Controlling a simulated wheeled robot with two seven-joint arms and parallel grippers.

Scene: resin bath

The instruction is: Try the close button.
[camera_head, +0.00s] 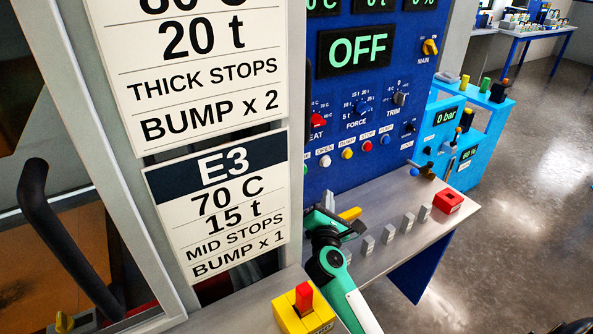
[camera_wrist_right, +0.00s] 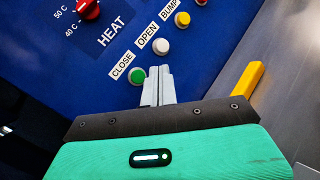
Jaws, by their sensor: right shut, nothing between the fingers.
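The green close button (camera_wrist_right: 136,76), labelled CLOSE, sits on the blue panel in the right wrist view. I see no clear contact with either button. In the head view the right gripper (camera_head: 328,200) is in front of the panel's lower left. My left gripper is not in view.
The panel display (camera_head: 356,48) reads OFF, with a yellow main switch (camera_head: 430,47) at right. Recipe cards (camera_head: 217,205) hang at left. A yellow lever (camera_wrist_right: 246,84) sticks up near the gripper.

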